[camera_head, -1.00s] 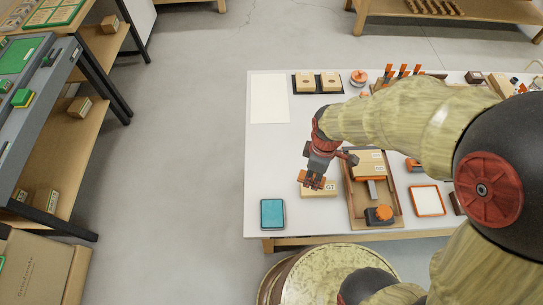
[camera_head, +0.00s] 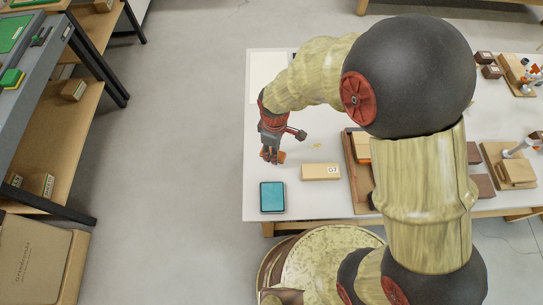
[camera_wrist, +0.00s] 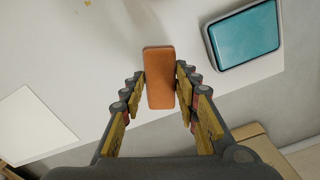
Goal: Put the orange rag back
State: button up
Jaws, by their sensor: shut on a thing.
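The orange rag (camera_wrist: 159,78) is a flat, rounded oblong between my two fingers in the wrist view. My gripper (camera_wrist: 161,88) is shut on its long sides. In the head view the gripper (camera_head: 272,158) is over the left part of the white table, with a bit of orange (camera_head: 280,157) showing at its fingertips. It is above and beyond the teal-screened tablet, left of the wooden block marked GT. How high the rag is above the table is hard to tell.
The teal-screened tablet (camera_head: 272,197) lies near the table's front left corner; it also shows in the wrist view (camera_wrist: 243,36). The wooden block (camera_head: 320,172) lies right of it. A wooden tray (camera_head: 361,190) is partly hidden by my arm. A white sheet (camera_head: 262,82) lies at the back left.

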jog(key=shift+w+a+f+b, duration=0.15)
jog(key=shift+f+b, duration=0.1)
jog(key=shift+f, duration=0.4)
jog(key=shift+s+a+f+b, duration=0.1)
jog(key=shift+f+b, duration=0.2)
jog(key=shift+f, duration=0.4)
jog(key=shift+w+a+f+b, duration=0.15)
jog(key=shift+f+b, duration=0.1)
jog(key=shift+f, duration=0.4)
jog(key=shift+s+f, duration=0.1)
jog(key=shift+f, duration=0.05)
jog(key=o, duration=1)
